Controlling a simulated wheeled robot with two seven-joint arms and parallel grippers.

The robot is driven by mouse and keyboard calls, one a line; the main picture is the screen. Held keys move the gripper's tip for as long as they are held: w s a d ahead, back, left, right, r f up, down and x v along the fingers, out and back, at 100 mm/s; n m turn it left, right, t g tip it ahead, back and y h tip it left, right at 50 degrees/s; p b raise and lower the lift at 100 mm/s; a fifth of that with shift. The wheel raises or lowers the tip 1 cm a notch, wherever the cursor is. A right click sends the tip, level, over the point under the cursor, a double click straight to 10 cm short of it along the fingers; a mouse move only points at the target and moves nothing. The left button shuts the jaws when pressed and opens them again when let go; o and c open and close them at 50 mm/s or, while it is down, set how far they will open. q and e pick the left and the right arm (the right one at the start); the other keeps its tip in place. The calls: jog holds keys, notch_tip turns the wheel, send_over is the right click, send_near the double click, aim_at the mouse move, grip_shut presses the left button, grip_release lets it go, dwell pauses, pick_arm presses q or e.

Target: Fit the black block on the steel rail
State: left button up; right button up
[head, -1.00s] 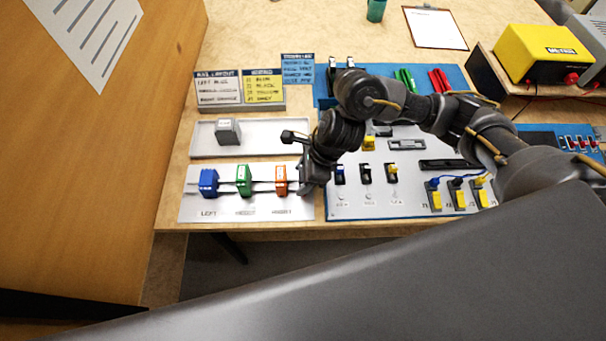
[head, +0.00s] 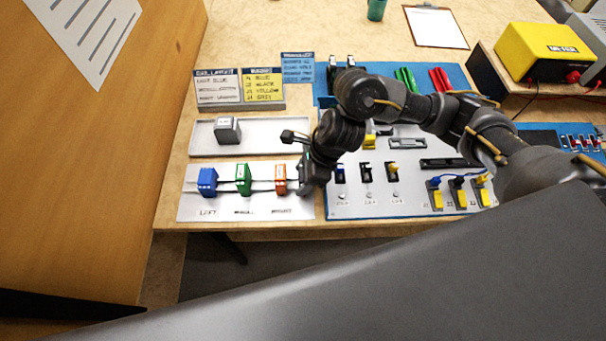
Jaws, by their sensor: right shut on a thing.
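The steel rail (head: 220,189) runs across a pale plate at the front left of the table. A blue block (head: 207,181), a green block (head: 243,179) and an orange block (head: 280,179) sit upright on it. My right gripper (head: 307,187) points down at the rail's right end, just right of the orange block. It is shut on a dark thing, apparently the black block, which blends with the fingers and is mostly hidden. I cannot tell whether it touches the rail. My left gripper is not in view.
A white tray (head: 262,139) behind the rail holds a grey block (head: 227,131). Label cards (head: 263,86) stand behind it. A panel with switches and yellow plugs (head: 400,206) lies close to the right. The table's front edge is just before the rail plate.

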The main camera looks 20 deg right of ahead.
jog(key=shift+f, duration=0.1)
jog(key=o, duration=1.4)
jog(key=shift+r+p, duration=2.75)
jog(key=shift+r, duration=0.8)
jog(key=shift+s+f, duration=0.1)
jog(key=shift+s, duration=0.05)
